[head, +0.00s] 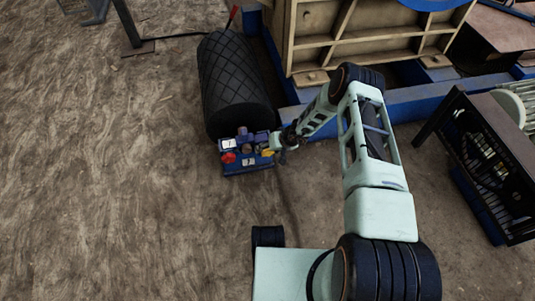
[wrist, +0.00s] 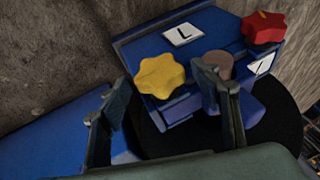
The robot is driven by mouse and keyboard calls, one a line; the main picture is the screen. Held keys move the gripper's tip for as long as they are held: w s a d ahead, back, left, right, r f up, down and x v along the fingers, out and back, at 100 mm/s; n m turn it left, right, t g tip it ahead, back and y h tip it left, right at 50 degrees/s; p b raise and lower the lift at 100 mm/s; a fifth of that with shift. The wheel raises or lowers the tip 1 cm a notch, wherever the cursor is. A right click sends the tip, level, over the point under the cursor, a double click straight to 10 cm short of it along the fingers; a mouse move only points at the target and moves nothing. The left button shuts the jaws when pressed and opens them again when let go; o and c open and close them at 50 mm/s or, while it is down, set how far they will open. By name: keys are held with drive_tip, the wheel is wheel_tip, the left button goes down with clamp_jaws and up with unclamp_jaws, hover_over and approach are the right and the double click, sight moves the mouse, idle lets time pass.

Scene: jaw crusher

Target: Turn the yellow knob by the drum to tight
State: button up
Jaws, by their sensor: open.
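The yellow lobed knob (wrist: 159,76) sits on a blue box (wrist: 130,45), at the box's near left corner in the wrist view. In the head view the yellow knob (head: 267,153) is at the right end of the blue box (head: 248,170), by the black drum (head: 232,75). My gripper (wrist: 163,84) is open, its fingers apart to the left and right of the yellow knob in the wrist view. I cannot tell whether either finger touches it. My gripper (head: 283,151) is small in the head view, just right of the knob.
A red knob (wrist: 264,27), a white label marked L (wrist: 183,34) and a brownish round knob (wrist: 217,64) are also on the box. The brownish knob is partly behind the right finger. A tan ribbed frame (head: 370,35) stands behind; bare ground lies left.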

drive_tip(key=shift+b+x, duration=0.3)
drive_tip(key=shift+x, duration=0.45)
drive_tip(key=c, duration=1.2)
